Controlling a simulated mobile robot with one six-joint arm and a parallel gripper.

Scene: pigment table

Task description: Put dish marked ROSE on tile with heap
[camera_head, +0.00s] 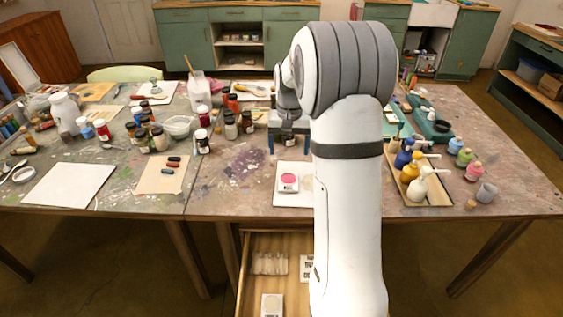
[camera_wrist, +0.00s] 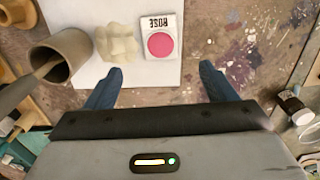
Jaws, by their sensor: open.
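The dish marked ROSE (camera_wrist: 160,44) is a small white square with a round pink fill and a dark label. It lies flat near one edge of a white tile (camera_wrist: 84,75), and also shows in the head view (camera_head: 288,183). A heap of pale cream lumps (camera_wrist: 117,43) sits on the same tile beside the dish; my arm partly hides it (camera_head: 307,183) in the head view. My gripper (camera_wrist: 160,84) is open and empty. Its fingers are apart, and the dish lies ahead of the gap between them. In the head view my gripper (camera_head: 289,144) is over the table behind the dish.
A grey-brown cup (camera_wrist: 65,55) stands beside the heap. Several pigment jars (camera_head: 230,127) stand to the left in the head view, paint bottles in a wooden tray (camera_head: 424,203) to the right. An open drawer (camera_head: 240,292) juts out below the table's front edge.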

